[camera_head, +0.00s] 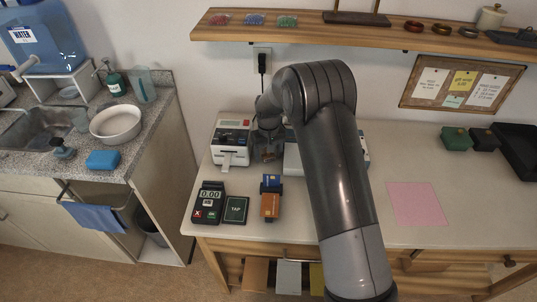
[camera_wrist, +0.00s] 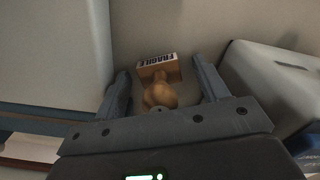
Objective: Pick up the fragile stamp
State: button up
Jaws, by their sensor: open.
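The fragile stamp (camera_wrist: 160,80) shows in the wrist view, with a rounded wooden handle and a block bearing a white "FRAGILE" label. My gripper (camera_wrist: 160,82) is open, and its two fingers stand to the left and right of the stamp. Whether either finger touches it cannot be told. In the head view my gripper (camera_head: 268,150) is low over the back of the counter, beside the receipt printer. A small brown part of the stamp (camera_head: 268,155) shows there, mostly hidden by my wrist.
The white receipt printer (camera_head: 232,140) stands close on the left, and a pale box (camera_head: 292,155) close on the right, partly behind my arm. A card terminal (camera_head: 209,202), a tap pad (camera_head: 236,209) and a card holder (camera_head: 270,205) are in front. A pink sheet (camera_head: 417,204) lies right.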

jog(key=shift+c, duration=0.4)
jog(key=c, duration=1)
